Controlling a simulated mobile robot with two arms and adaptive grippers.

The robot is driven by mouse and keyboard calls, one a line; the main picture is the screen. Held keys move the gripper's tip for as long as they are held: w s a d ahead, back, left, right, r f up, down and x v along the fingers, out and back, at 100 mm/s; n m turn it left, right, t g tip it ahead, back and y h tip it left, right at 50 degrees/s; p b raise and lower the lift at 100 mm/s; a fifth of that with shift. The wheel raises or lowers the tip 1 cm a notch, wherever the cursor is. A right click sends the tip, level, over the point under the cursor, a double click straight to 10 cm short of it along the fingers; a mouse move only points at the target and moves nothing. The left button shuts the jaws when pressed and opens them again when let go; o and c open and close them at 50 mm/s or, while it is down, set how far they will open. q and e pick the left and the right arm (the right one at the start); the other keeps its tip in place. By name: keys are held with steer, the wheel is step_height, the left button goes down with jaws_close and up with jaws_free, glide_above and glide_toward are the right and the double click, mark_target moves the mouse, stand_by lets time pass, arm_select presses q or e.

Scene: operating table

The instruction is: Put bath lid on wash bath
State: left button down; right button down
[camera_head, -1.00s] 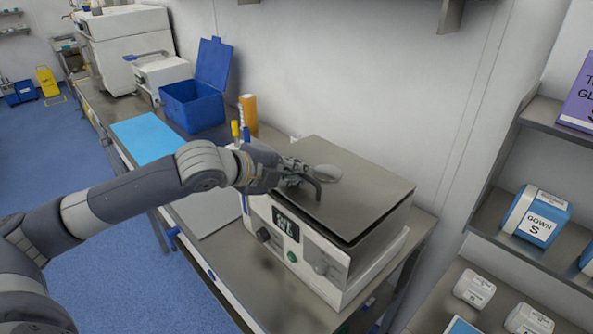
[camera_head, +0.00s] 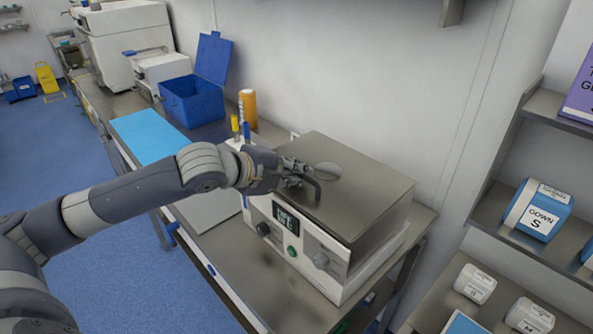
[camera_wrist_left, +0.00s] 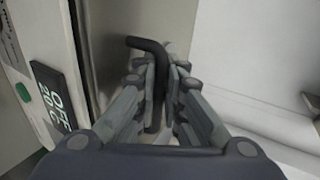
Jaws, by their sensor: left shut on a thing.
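The wash bath (camera_head: 322,258) is a white box with a dark display, a green button and knobs on its front, standing on the steel bench. The grey metal bath lid (camera_head: 365,195) lies over its top, and its rim looks close to the bath all round. My left gripper (camera_head: 302,183) is over the lid's left part, shut on the dark bent lid handle. The left wrist view shows the handle (camera_wrist_left: 150,46) between the two fingers (camera_wrist_left: 160,85), with the bath display (camera_wrist_left: 48,105) at left. My right gripper is in neither view.
The steel bench (camera_head: 235,255) runs to the back left. A blue open box (camera_head: 192,105), a light blue mat (camera_head: 148,138), an orange bottle (camera_head: 248,108) and markers stand left of the bath.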

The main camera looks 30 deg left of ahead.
arm_select(q)
steer(key=shift+r, duration=0.1)
steer(key=c, duration=1.6)
jaws_free()
steer(key=shift+s, duration=0.15)
steer(key=shift+v, duration=3.05)
steer(key=v, duration=0.5)
steer(key=shift+s+a+r, duration=0.1)
steer(key=shift+s+r, duration=0.15)
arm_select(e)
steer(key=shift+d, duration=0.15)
